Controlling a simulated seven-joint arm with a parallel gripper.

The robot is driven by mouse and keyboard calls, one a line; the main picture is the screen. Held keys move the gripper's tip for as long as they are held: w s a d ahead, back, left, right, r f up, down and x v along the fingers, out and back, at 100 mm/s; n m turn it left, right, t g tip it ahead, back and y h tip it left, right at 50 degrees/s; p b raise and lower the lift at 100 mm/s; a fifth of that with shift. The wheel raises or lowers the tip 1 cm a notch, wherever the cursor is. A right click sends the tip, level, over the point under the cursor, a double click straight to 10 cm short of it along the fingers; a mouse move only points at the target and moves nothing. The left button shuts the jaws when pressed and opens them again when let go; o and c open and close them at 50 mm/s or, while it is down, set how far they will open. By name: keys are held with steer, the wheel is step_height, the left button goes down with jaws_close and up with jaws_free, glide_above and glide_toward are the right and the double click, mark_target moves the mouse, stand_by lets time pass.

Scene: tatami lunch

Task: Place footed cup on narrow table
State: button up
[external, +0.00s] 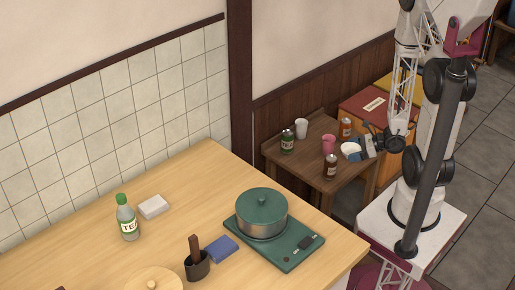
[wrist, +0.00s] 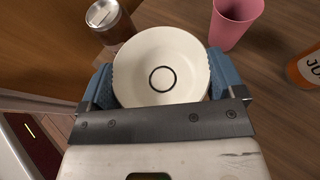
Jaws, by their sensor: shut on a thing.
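The footed cup (external: 349,151) is white and round, held between the blue-grey fingers of my gripper (external: 356,149). In the wrist view the cup (wrist: 160,55) fills the space between the two fingertips (wrist: 161,82), and its round face shows a dark ring in the middle. My gripper is shut on it, with a finger on each side. The narrow table (external: 303,166) is small and dark brown, against the wall. The cup is over or beside its right part; I cannot tell whether it touches the top. The wood surface also shows in the wrist view (wrist: 268,75).
On the narrow table stand a white cup (external: 301,128), a green bottle (external: 287,141), a pink cup (external: 329,144), a brown shaker (external: 331,167) and an orange bottle (external: 346,128). The shaker (wrist: 112,25) and pink cup (wrist: 233,22) are close to the held cup. The table's front left is clear.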

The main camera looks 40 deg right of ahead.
mark_target(359, 149)
steer(key=s+a+m+t+h, duration=0.1)
steer(key=s+m+t+h, duration=0.1)
steer(key=s, duration=1.1)
steer(key=shift+a+f+m+h, duration=0.45)
steer(key=shift+m+h, duration=0.35)
steer(key=shift+h, duration=0.1)
steer(key=shift+w, duration=0.15)
steer(key=shift+w+d+f, duration=0.25)
steer(key=shift+w+d, duration=0.3)
steer(key=shift+w, duration=1.9)
steer(key=shift+w+d+f, duration=0.25)
steer(key=shift+w+d, duration=0.35)
steer(key=shift+w, duration=1.8)
steer(key=shift+w+d+f, duration=0.25)
steer(key=shift+w+d, duration=0.3)
steer(key=shift+w, duration=1.9)
steer(key=shift+w+d, duration=0.1)
steer(key=shift+w, duration=0.4)
steer(key=shift+s+f, duration=0.1)
steer(key=shift+f, duration=1.7)
steer(key=shift+f, duration=0.1)
steer(key=o, duration=0.7)
